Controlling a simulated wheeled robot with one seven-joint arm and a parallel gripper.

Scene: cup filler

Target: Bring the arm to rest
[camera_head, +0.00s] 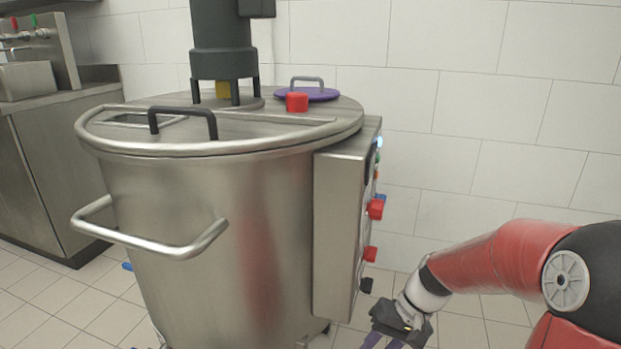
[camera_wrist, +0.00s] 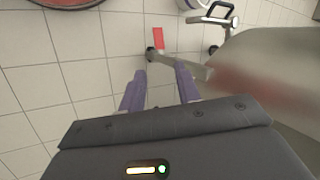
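My arm reaches in from the right in the head view, low beside the kettle. My gripper (camera_head: 385,342) is at the bottom edge of that view, its fingers partly cut off.
A large steel kettle (camera_head: 210,220) with a control box (camera_head: 338,230) stands left of my arm; its wall also shows in the wrist view (camera_wrist: 270,75). Red knobs (camera_head: 375,209) stick out toward my arm. A tiled wall (camera_head: 480,120) stands behind. A steel counter (camera_head: 40,170) is at left.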

